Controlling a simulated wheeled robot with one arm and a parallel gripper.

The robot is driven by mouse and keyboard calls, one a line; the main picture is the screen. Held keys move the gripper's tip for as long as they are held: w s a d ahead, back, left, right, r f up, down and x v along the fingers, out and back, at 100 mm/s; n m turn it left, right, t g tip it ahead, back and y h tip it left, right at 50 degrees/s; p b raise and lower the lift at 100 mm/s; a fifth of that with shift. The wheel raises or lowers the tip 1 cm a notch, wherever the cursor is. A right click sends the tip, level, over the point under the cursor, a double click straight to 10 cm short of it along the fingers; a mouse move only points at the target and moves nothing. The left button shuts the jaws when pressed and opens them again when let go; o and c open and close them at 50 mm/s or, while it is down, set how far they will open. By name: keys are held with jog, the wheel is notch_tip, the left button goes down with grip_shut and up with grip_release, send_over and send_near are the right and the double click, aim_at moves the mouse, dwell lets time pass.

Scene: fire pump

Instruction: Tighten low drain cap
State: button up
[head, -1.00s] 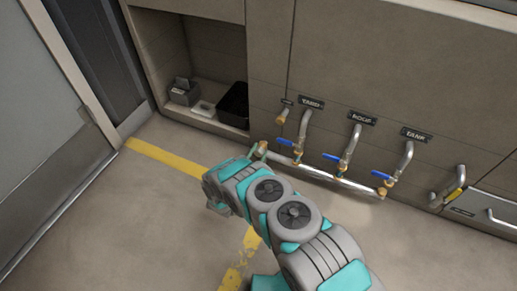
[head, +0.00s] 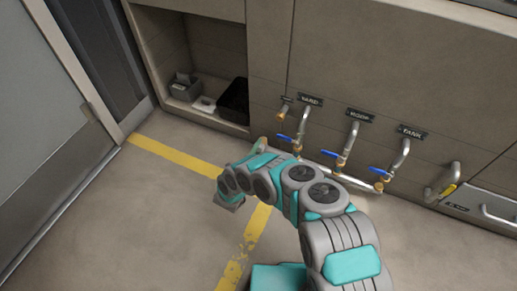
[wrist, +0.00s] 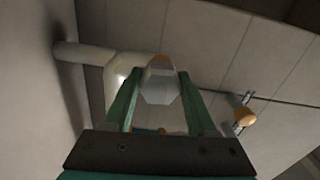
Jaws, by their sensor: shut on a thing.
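In the wrist view, the drain cap (wrist: 160,90) is a pale grey hexagonal piece with a brass-coloured top. It sits in front of a pale pipe elbow (wrist: 122,72). My gripper (wrist: 160,78) has green fingers on both sides of the cap and is shut on it. In the head view, my arm reaches to the left end of the low pipe (head: 355,182) at the cabinet foot. There my own wrist mostly hides the fingers and cap. I cannot tell how far the cap is screwed on.
Valves with blue handles (head: 331,154) stand along the low pipe under labelled outlets. A brass-tipped fitting (wrist: 243,117) is at right in the wrist view. A cabinet recess (head: 205,60) holds a black bin (head: 234,98) and a grey box (head: 184,88). The floor at left is clear.

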jog(key=shift+m, duration=0.6)
jog(key=o, duration=1.4)
jog(key=shift+b+v, duration=0.3)
jog(key=shift+v, duration=3.55)
